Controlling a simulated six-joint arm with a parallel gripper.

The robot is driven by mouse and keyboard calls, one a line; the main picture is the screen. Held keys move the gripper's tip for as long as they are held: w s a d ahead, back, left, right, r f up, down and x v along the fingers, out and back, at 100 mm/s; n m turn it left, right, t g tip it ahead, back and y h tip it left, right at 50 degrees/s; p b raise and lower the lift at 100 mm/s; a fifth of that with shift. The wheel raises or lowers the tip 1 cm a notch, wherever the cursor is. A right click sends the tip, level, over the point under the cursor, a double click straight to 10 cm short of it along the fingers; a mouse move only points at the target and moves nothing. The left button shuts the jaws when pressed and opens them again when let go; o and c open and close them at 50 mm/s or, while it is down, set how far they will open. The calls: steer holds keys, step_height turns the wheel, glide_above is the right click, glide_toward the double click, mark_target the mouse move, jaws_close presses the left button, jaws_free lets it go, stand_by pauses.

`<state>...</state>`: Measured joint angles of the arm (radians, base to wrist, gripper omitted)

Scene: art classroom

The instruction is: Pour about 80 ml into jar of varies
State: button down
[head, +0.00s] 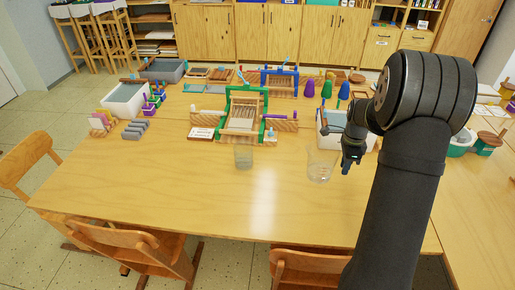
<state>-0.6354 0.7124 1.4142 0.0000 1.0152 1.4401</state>
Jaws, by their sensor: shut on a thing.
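A clear glass vessel (321,166) is at the right of the table, right beside my gripper (347,162). My gripper is shut on this vessel at its right side. The vessel looks close to upright, and I cannot tell whether it touches the table or how much liquid it holds. A second, smaller clear glass container (243,158) stands upright on the table to the left, in front of the green loom. It looks greyish, and its contents are too small to make out. No label shows on either glass, so I cannot tell which is the jar.
Behind the glasses stand a green-framed loom (241,118), a blue-framed loom (279,82) and a white bin (330,138). A white tray (124,101) and grey blocks (135,129) lie at the left. The front of the table (200,195) is clear. Chairs stand along the front edge.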

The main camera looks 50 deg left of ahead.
steer(key=w+a+f+n, duration=0.2)
steer(key=a+f, duration=0.1)
steer(key=a, duration=0.6)
steer(key=w+a+f+n, duration=0.1)
steer(key=w+a+f, duration=0.1)
steer(key=a, duration=0.7)
steer(key=w+a+f+n, duration=0.2)
steer(key=a+f, duration=0.2)
steer(key=a, duration=0.5)
steer(key=shift+w+n, duration=0.15)
steer(key=shift+n, duration=0.15)
steer(key=shift+a+f, duration=0.2)
steer(key=shift+a, duration=0.15)
steer(key=shift+r, duration=0.1)
steer(key=s+a+r+t+h, duration=0.1)
steer(key=s+r+t, duration=0.3)
steer(key=r, duration=0.3)
steer(key=s+a+r+t+h, duration=0.1)
steer(key=s+r+t+h, duration=0.1)
steer(key=s+r+t, duration=0.2)
steer(key=shift+s+a+r+t+h, duration=0.3)
steer(key=shift+s+a+r+t, duration=0.05)
steer(key=shift+r+t, duration=1.2)
steer(key=shift+s+r+t, duration=0.3)
steer(key=shift+r+t, duration=0.1)
steer(key=shift+t, duration=0.05)
